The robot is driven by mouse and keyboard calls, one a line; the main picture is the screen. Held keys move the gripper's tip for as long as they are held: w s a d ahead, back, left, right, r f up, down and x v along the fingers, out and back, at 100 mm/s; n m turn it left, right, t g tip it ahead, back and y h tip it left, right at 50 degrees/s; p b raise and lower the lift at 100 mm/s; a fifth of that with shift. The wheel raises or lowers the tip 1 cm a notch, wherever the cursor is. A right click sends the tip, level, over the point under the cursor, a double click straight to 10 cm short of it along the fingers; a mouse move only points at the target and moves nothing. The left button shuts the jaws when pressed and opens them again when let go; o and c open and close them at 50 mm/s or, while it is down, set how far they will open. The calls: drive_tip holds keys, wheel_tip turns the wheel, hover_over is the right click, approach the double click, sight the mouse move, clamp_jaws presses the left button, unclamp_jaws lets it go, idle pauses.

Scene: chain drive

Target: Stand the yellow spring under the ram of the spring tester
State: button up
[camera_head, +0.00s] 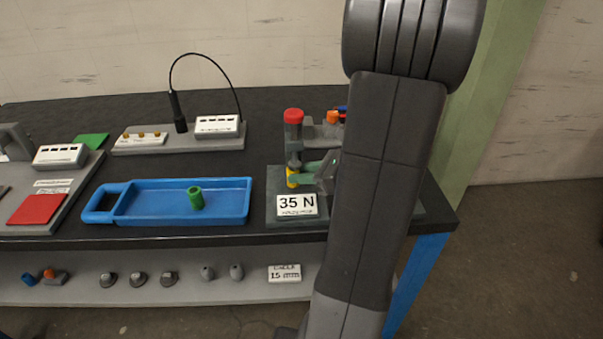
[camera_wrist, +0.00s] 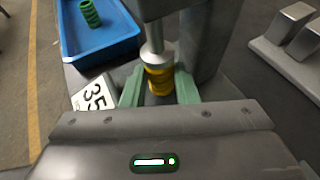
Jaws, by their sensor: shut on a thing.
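The yellow spring (camera_head: 292,178) is upright on the base of the spring tester (camera_head: 293,135), under its ram. In the wrist view the grey ram (camera_wrist: 156,52) is directly above the spring (camera_wrist: 159,80), and its round foot appears to touch the spring's top. My gripper (camera_wrist: 160,88) has its green fingers on both sides of the spring and is shut on it. It also shows in the head view (camera_head: 300,179), reaching in from the right. The tester has a red knob (camera_head: 293,115) on top and a "35 N" sign (camera_head: 297,205) in front.
A blue tray (camera_head: 150,214) with a green spring (camera_head: 196,198) lies left of the tester. A grey fixture with a black cable (camera_head: 180,115) stands behind. A red pad (camera_head: 37,209) is far left. Several small parts sit on the lower shelf (camera_head: 200,293).

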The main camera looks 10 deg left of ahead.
drive_tip(key=shift+f, duration=0.1)
drive_tip(key=o, duration=0.8)
drive_tip(key=shift+d+r, duration=0.25)
drive_tip(key=p+v, duration=0.1)
drive_tip(key=v, duration=1)
drive_tip(key=shift+d, duration=0.25)
